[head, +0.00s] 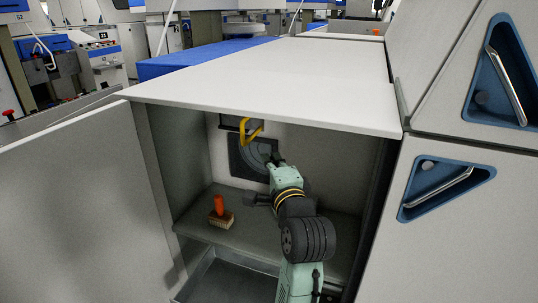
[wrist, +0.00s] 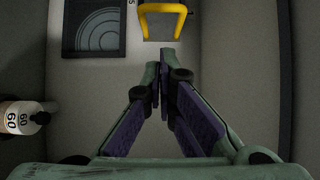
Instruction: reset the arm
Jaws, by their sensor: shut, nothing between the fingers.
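My arm reaches into an open cabinet (head: 270,85) in the head view. My gripper (head: 273,160) is inside it, in front of the back wall and close to a dark panel with curved lines (head: 246,155). In the wrist view my gripper (wrist: 160,82) is shut, its two fingers meeting at the tips with nothing between them. A yellow bent handle (wrist: 162,14) shows beyond the tips on the back wall, and the dark panel (wrist: 93,28) lies to its left. I cannot tell whether the fingertips touch anything.
A brush with an orange handle (head: 219,207) stands on the cabinet shelf (head: 195,228), left of my arm. A white bottle marked 60 (wrist: 20,117) lies at the wrist view's left edge. The open door (head: 80,205) spreads left; side walls are near. A blue-recessed handle (head: 445,187) is outside right.

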